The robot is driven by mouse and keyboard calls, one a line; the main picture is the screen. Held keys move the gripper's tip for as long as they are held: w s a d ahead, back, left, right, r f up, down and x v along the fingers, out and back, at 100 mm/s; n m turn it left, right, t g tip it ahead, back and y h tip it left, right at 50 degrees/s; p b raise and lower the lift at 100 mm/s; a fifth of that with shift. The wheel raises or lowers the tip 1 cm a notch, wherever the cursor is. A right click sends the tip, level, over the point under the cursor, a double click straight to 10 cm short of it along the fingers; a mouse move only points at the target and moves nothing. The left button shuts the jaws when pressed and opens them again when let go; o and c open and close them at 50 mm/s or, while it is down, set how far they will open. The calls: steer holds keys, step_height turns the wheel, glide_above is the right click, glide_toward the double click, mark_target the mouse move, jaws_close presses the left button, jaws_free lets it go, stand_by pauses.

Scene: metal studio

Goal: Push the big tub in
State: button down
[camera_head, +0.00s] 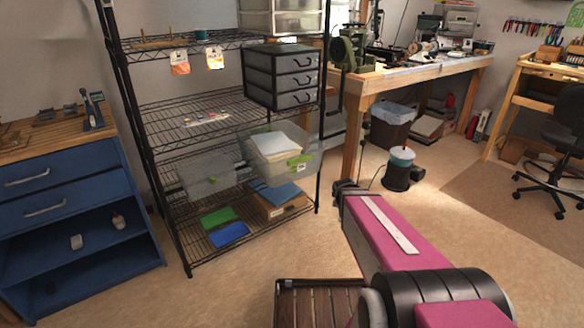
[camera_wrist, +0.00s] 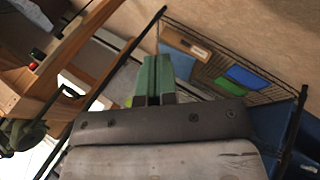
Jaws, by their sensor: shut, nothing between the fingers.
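The big tub (camera_head: 303,172) is clear plastic with a green latch and white papers inside. It stands on a lower-middle level of the black wire rack in the head view, with its front sticking out past the rack's front edge. My gripper (camera_wrist: 153,78) shows as two green fingers, shut together and empty, in the wrist view. In the head view I see my pink arm reaching toward the rack, but cannot make out the fingers. The wrist view is upside down, and I cannot make out the tub in it or tell whether the fingers touch it.
A smaller clear tub (camera_head: 207,181) sits left of the big tub. Below are a cardboard box (camera_head: 268,207) and green and blue trays (camera_head: 230,234). Grey drawers (camera_head: 282,78) stand above. A blue cabinet (camera_head: 70,205) is left, a workbench (camera_head: 420,80) right. Floor right of the rack is partly free.

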steer(key=w+a+n+t, duration=0.1)
steer(key=w+n+t, duration=0.2)
steer(key=w+n, duration=0.3)
steer(key=n+t+y, duration=0.5)
steer(key=n+y, duration=0.7)
steer(key=n, duration=1.4)
glide_toward(276, 153)
steer(key=v, duration=0.5)
steer(key=shift+s+d+f, duration=0.1)
steer(key=shift+s+d, duration=0.15)
steer(key=shift+d, duration=0.05)
steer(key=x, duration=1.7)
steer(key=shift+w+a, duration=0.25)
steer(key=shift+a, duration=0.1)
